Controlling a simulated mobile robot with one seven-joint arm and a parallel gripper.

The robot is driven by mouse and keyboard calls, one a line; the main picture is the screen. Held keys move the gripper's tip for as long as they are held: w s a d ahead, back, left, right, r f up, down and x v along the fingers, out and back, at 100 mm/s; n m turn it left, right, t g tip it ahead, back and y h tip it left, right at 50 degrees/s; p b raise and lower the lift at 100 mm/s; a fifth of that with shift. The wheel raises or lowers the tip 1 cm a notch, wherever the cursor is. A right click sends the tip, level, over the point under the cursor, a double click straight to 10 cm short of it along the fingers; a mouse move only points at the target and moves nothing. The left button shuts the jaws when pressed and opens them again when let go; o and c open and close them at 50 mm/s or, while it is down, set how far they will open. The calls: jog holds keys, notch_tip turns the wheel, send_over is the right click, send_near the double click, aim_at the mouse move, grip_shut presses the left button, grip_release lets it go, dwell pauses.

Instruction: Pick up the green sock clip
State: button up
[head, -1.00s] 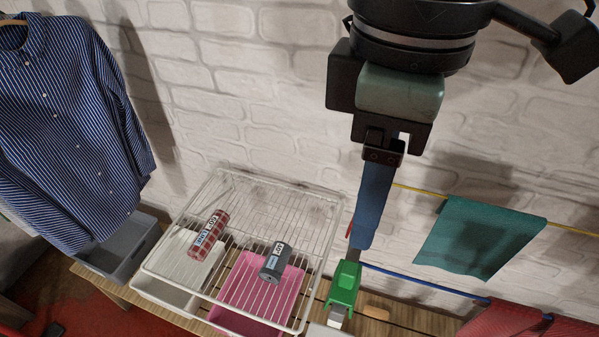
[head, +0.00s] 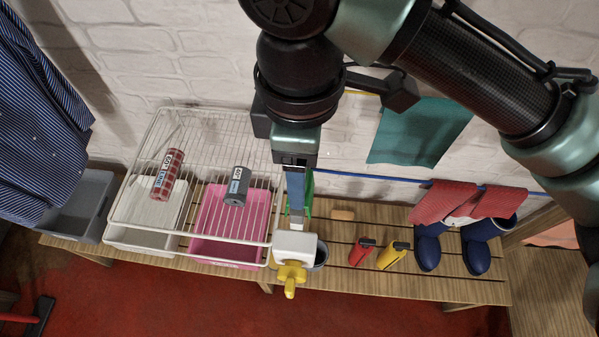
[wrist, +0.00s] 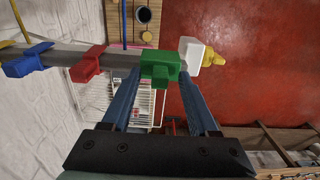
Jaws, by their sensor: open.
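The green sock clip (wrist: 160,68) sits on a grey bar (wrist: 118,59) in the wrist view, between a red clip (wrist: 87,63) and a white block with a yellow end (wrist: 195,52). My gripper (wrist: 160,76) is open, one blue finger on each side of the green clip, with nothing clamped. Whether a finger touches the clip cannot be told. In the head view the green clip (head: 309,190) is partly hidden behind my gripper (head: 297,205), which points down above the white block (head: 295,245).
A blue clip (wrist: 25,62) is on the same bar. A wire rack (head: 150,125) with two rolls stands left over a white tray (head: 125,236) and pink tray (head: 200,250).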

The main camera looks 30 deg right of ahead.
jog(key=shift+f, duration=0.3)
grip_shut()
jog(key=shift+r, duration=0.1)
notch_tip(320, 180, up, 10)
jog(key=shift+b, duration=0.7)
notch_tip(320, 180, up, 5)
jog(key=p, duration=0.5)
jog(key=shift+p, duration=0.35)
